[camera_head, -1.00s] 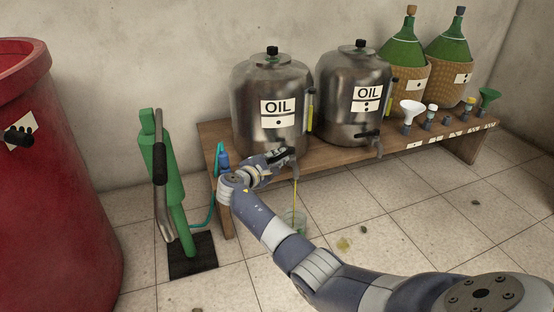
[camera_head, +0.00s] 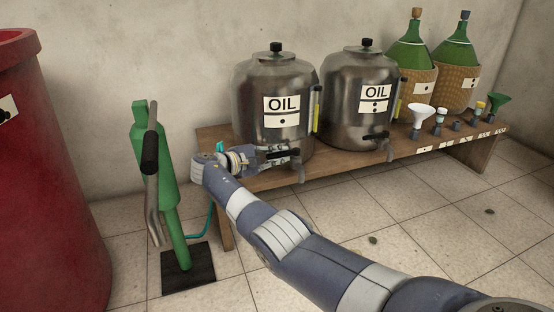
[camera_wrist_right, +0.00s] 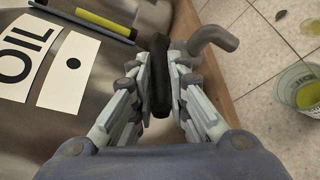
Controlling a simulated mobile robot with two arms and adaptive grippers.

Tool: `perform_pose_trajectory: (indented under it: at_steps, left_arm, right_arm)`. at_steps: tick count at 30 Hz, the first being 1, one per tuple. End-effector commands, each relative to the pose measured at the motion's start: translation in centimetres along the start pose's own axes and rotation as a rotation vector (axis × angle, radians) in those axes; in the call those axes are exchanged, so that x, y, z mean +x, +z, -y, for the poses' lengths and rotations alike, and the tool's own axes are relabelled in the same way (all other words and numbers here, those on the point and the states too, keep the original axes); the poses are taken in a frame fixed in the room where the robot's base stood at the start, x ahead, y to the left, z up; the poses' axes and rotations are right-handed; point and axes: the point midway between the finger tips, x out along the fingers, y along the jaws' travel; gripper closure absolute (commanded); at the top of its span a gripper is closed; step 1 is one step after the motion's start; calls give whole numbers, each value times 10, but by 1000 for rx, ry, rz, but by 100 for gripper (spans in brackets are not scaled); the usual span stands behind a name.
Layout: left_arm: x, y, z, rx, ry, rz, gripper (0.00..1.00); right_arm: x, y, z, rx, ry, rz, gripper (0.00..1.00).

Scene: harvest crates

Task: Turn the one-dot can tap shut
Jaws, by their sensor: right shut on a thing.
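The one-dot can (camera_head: 258,90) is a steel drum with an "OIL" label, the left of two on the bench. Its label (camera_wrist_right: 72,65) shows one dot in the right wrist view. The dark tap lever (camera_wrist_right: 159,70) runs up and down between the fingers of my right gripper (camera_wrist_right: 160,100), which is shut on it. In the head view, my right gripper (camera_head: 277,157) is at the front of this can. The grey spout (camera_wrist_right: 218,38) bends beside the lever, with no stream visible from it. My left gripper is out of view.
The two-dot can (camera_head: 350,85) stands close on the right. A clear jug with greenish liquid (camera_wrist_right: 303,90) stands on the floor. The wooden bench (camera_head: 340,165) also holds funnels and wicker bottles. A green hand pump (camera_head: 168,170) and red barrel (camera_head: 50,180) stand left.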

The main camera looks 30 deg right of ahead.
Motion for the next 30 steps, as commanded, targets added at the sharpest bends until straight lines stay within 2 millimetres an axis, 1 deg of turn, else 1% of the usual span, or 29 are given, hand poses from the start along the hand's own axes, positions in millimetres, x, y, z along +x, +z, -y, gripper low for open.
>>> perform_pose_trajectory:
  at_steps: [4, 5, 6, 7, 8, 16, 19, 23, 30]
  left_arm:
    - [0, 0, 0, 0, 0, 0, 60]
    - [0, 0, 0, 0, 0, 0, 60]
    - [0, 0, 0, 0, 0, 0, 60]
    - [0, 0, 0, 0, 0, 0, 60]
    - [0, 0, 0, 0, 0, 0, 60]
    - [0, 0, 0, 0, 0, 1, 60]
    - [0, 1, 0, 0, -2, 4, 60]
    - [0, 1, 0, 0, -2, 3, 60]
    - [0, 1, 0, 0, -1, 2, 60]
  right_arm:
    - [1, 0, 1, -1, -1, 1, 100]
    - [1, 0, 1, -2, -1, 1, 83]
    - [1, 0, 1, -1, -1, 1, 74]
    - [1, 0, 1, -1, -1, 1, 67]
    - [1, 0, 0, -1, 0, 1, 64]
    - [0, 0, 0, -1, 0, 1, 64]
    - [-4, 0, 0, -1, 1, -1, 64]
    - [-20, -1, 0, -1, 2, -2, 64]
    - [-60, -1, 0, -2, 1, -1, 64]
